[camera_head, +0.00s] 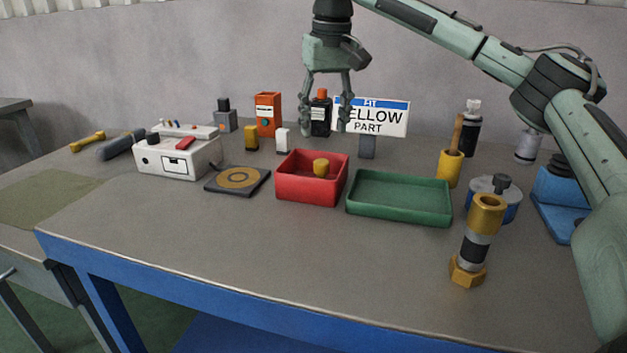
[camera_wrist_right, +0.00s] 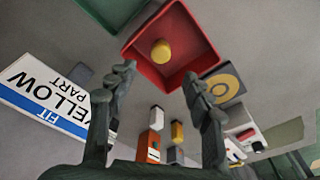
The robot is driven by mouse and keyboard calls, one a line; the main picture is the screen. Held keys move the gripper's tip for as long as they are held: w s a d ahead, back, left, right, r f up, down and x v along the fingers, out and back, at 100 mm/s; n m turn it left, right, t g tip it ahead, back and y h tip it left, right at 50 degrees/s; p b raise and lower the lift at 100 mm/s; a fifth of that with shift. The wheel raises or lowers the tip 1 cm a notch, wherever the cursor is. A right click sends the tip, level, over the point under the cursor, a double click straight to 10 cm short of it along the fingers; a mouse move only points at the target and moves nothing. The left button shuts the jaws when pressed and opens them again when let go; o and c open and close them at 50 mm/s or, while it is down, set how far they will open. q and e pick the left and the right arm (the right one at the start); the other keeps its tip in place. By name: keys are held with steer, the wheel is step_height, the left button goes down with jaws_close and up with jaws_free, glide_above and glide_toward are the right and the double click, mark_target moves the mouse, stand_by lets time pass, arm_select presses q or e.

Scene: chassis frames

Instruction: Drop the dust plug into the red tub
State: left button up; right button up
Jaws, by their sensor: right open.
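The yellow dust plug (camera_head: 320,167) is inside the red tub (camera_head: 304,190), which sits near the middle of the bench. In the right wrist view, the plug (camera_wrist_right: 161,51) rests in the red tub (camera_wrist_right: 196,35), ahead of the fingertips. My right gripper (camera_head: 325,126) is open and empty, raised above the bench behind the tub. Its two spread fingers also show in the right wrist view (camera_wrist_right: 158,78), with nothing between them. My left gripper is not in view.
A green tray (camera_head: 398,211) stands right of the tub, with a sign (camera_head: 371,117) behind. A black pad (camera_head: 238,181) and white box (camera_head: 180,158) are left. A brass-and-black fitting (camera_head: 478,240) stands front right. The bench's front middle is clear.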

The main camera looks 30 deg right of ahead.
steer(key=r, duration=0.5)
steer(key=shift+s+r, duration=0.3)
steer(key=shift+s, duration=0.1)
steer(key=shift+a, duration=0.1)
